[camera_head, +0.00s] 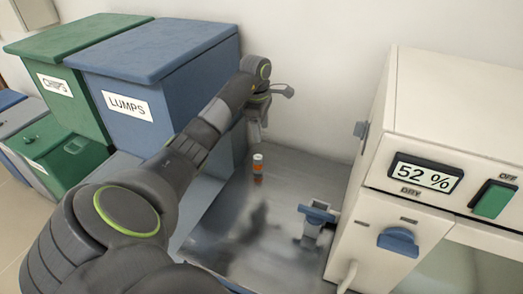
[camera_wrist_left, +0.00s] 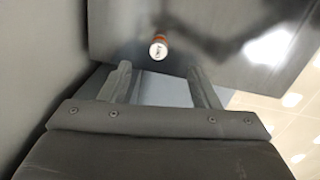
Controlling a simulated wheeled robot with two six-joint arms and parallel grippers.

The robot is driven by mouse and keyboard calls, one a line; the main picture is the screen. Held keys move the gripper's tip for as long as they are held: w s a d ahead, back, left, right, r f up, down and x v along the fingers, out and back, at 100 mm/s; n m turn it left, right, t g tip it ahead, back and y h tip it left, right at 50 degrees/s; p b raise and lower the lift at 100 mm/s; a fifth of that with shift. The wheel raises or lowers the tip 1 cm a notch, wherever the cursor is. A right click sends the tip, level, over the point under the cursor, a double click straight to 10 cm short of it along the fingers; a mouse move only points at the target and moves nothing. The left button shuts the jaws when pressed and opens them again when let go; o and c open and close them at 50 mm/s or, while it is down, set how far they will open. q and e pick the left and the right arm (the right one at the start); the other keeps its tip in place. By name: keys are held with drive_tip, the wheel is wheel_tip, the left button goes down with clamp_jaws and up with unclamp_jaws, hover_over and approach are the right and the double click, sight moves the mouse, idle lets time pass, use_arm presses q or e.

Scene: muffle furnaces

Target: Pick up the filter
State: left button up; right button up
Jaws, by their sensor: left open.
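A small upright cylinder (camera_head: 258,168) with a white top and an orange band stands on the metal surface near the back wall; it looks like the filter. The left wrist view shows its white top (camera_wrist_left: 158,48) and reddish side. My left gripper (camera_head: 255,136) is above and slightly behind it in the head view, pointing down. In the left wrist view my left gripper (camera_wrist_left: 158,68) has its two fingers apart with nothing between them. The cylinder shows just beyond the fingertips, about midway between them. My right gripper is not in view.
A blue bin (camera_head: 175,75) marked LUMPS and a green bin (camera_head: 75,85) stand left. A cream machine (camera_head: 440,110) reading 52 % stands right. A blue-topped fixture (camera_head: 317,214) rises from the metal surface (camera_head: 235,225) by the machine. The surface between is largely clear.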

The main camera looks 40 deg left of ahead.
sight(258, 157)
use_arm(q)
drive_tip(key=shift+g, duration=0.3)
drive_tip(key=f+b, duration=0.3)
drive_tip(key=b, duration=0.1)
drive_tip(key=f+b, duration=0.4)
drive_tip(key=a+f+b, duration=0.1)
drive_tip(key=f+b, duration=0.3)
drive_tip(key=shift+s+a, duration=0.1)
drive_tip(key=shift+s, duration=0.25)
drive_tip(key=shift+w+f+b, duration=0.15)
drive_tip(key=shift+f+b, duration=0.8)
drive_tip(key=shift+b, duration=0.15)
drive_tip(key=shift+w+f, duration=0.15)
drive_tip(key=shift+f, duration=0.2)
wheel_tip(258, 157, down, 3)
drive_tip(key=shift+w+a+r+p, duration=0.1)
drive_tip(key=shift+p, duration=0.3)
drive_tip(key=c, duration=1.1)
drive_tip(key=shift+r, duration=0.1)
